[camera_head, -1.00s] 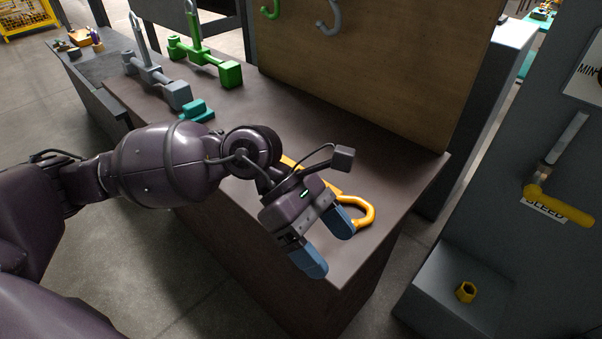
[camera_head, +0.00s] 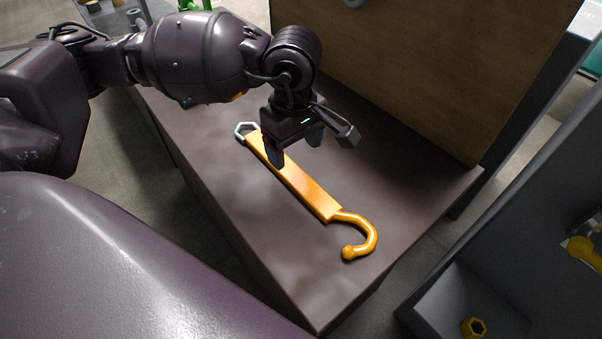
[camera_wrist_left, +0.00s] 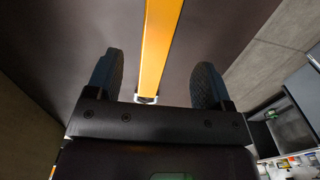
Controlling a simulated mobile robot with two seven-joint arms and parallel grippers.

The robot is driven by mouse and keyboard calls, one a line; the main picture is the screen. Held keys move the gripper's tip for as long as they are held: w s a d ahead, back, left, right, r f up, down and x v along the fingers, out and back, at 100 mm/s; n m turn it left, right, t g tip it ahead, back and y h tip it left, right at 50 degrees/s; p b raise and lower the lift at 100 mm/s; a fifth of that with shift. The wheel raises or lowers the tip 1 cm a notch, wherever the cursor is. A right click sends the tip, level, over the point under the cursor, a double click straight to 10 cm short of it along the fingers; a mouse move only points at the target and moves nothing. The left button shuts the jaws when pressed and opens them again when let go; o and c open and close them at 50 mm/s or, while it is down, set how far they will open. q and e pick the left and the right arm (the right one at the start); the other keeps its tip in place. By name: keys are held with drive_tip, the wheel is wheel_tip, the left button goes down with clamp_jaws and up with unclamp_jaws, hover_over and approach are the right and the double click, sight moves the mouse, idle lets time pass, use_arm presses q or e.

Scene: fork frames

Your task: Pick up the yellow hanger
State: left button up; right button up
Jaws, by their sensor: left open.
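The yellow hanger (camera_head: 306,188) lies flat on the dark tabletop, a long orange-yellow bar with a curved hook at its near right end and a grey metal ring (camera_head: 240,130) at its far left end. My left gripper (camera_head: 295,150) points down over the far half of the bar, its fingers apart. In the left wrist view the hanger's bar (camera_wrist_left: 160,42) runs between the two open fingers (camera_wrist_left: 158,72) without visible contact. The gap between fingertips and tabletop is hard to judge. My right gripper is not in view.
The dark table (camera_head: 225,215) is clear around the hanger's hook end. A brown wooden panel (camera_head: 420,75) stands along the table's back. A grey cabinet ledge at the right holds a yellow nut (camera_head: 474,327), with a yellow handle (camera_head: 585,250) above it.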

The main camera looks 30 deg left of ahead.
sight(297, 176)
use_arm(q)
drive_tip(key=shift+d+f+b, duration=0.15)
drive_tip(key=shift+f+b, duration=0.15)
drive_tip(key=shift+f, duration=1.65)
drive_tip(key=shift+d+f+b, duration=0.1)
drive_tip(key=shift+f+b, duration=0.2)
drive_tip(key=shift+f, duration=1.6)
drive_tip(key=c, duration=1.2)
drive_tip(key=shift+r, duration=0.1)
drive_tip(key=shift+c, duration=0.9)
drive_tip(key=shift+r, duration=0.1)
